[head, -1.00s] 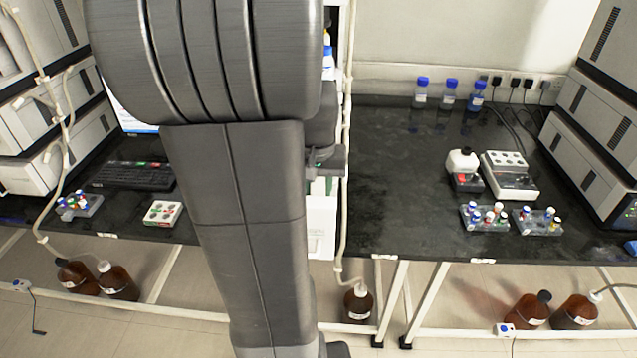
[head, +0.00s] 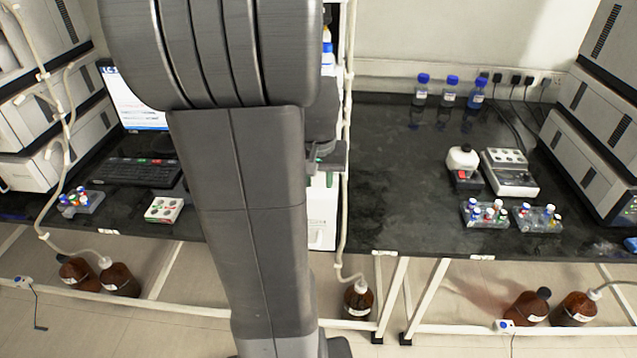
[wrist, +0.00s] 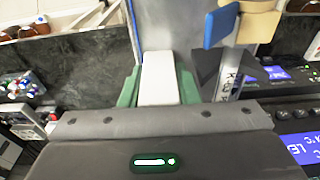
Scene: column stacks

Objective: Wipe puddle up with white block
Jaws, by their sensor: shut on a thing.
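My gripper (wrist: 159,92) shows in the wrist view with its green fingers closed on the two sides of a white block (wrist: 159,76). The block sticks out past the fingers, over a grey upright surface. I cannot pick out a puddle in either view.
The black bench (head: 390,215) has bare room at its middle right. Blue-capped bottles (head: 450,92) line the back. A keyboard (head: 135,171) lies left.

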